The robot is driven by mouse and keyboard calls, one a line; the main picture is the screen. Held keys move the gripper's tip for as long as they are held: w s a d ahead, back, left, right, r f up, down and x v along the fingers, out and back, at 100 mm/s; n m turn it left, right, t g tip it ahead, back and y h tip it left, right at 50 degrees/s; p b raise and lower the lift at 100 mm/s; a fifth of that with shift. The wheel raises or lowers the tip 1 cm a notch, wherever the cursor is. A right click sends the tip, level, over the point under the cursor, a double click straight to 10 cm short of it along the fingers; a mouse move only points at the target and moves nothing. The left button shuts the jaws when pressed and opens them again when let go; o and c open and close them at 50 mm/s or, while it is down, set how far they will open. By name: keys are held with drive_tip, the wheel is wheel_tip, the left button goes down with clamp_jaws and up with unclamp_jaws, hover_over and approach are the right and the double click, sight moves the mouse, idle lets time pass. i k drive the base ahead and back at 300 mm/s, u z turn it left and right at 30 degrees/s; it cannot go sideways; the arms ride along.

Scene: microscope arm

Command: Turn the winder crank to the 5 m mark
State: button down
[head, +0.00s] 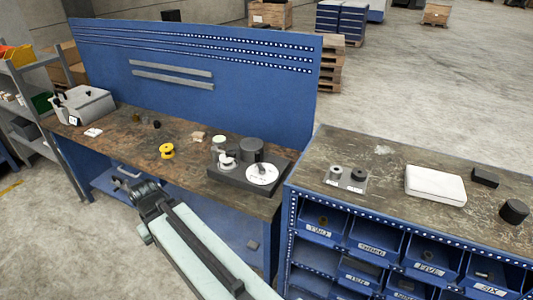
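The winder stands near the right end of the long workbench (150,137). It has a flat dark base (225,180), a dark grey drum (252,148), and a pale spool-like part (227,162) on the left. A round white dial (262,174) with a small dark centre lies at its front right. The dial's marks are too small to read, and I cannot clearly make out the crank. My gripper (122,186) is at the bench's front edge, left of the winder and apart from it. Its fingers are too small and dark to tell open from shut.
A yellow spool (167,151) stands left of the winder, with a small tan block (198,136) nearby. A grey box-shaped device (85,104) is at the far left. A blue perforated panel (240,95) rises behind. A cabinet with blue bins (320,222) adjoins at right.

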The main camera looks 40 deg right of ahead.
sight(262, 171)
drive_tip(key=i, duration=0.9)
drive_tip(key=u, duration=0.05)
